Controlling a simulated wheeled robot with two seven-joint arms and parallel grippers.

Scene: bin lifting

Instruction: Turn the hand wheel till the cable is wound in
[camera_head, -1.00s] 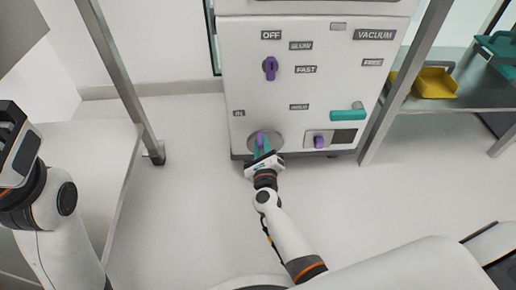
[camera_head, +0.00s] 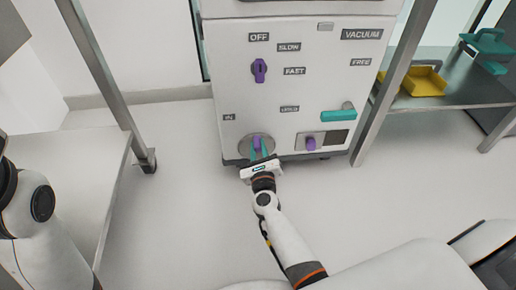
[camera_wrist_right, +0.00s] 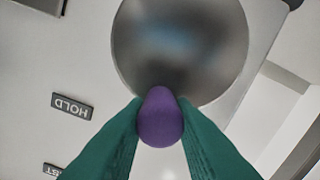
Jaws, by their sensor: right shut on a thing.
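The hand wheel is a round grey metal disc (camera_head: 244,142) low on the front of a white cabinet, under the label "IN". It fills the top middle of the right wrist view (camera_wrist_right: 180,45). Its purple handle (camera_wrist_right: 160,118) sits near the wheel's rim. My right gripper (camera_head: 258,152) has teal fingers, closed on both sides of the purple handle (camera_head: 256,142). In the right wrist view the fingers touch the handle's sides. My left forearm shows at the left edge of the head view; its gripper is out of frame. No cable can be made out.
The white cabinet (camera_head: 290,100) also carries a purple switch (camera_head: 259,70), a teal handle (camera_head: 334,116) and a small purple knob (camera_head: 311,143). A metal shelf (camera_head: 470,90) at right holds a yellow tray (camera_head: 412,82) and teal bins. A pale table stands at left.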

